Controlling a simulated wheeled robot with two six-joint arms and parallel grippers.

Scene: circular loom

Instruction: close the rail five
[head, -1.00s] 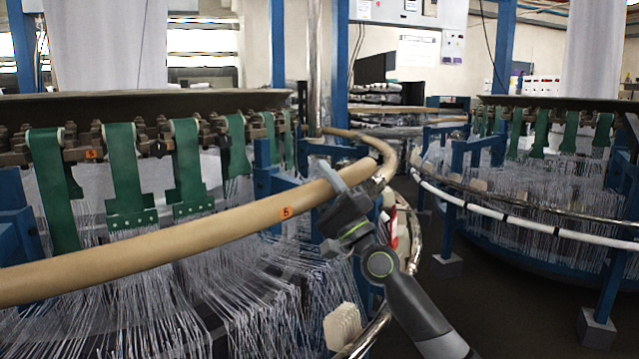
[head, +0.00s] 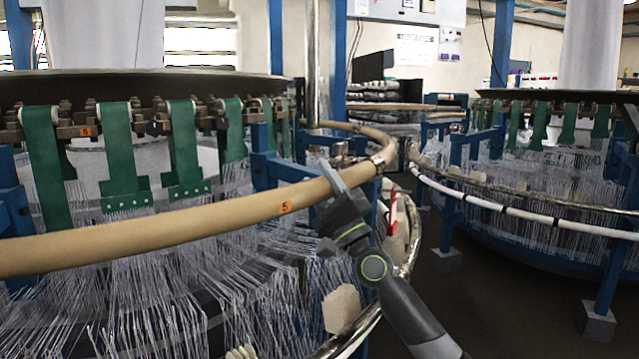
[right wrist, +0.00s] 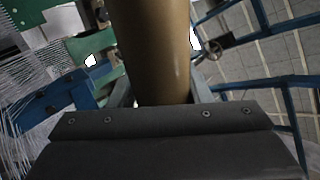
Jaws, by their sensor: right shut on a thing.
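The tan rail five (head: 235,214), with an orange "5" label, curves from the left edge across the loom's front to the right, then bends back near the blue post. My right gripper (head: 335,182) is shut on it just right of the label, reaching up from the lower right. In the right wrist view the rail (right wrist: 155,50) runs straight up from between the jaws, and the gripper body hides the part it grips. My left gripper is in neither view.
Green straps (head: 120,160) and many white threads (head: 160,270) hang behind and below the rail. A chrome lower ring (head: 360,325) and a cream block (head: 341,308) lie beneath. A second loom with a white rail (head: 520,213) stands right, across dark floor.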

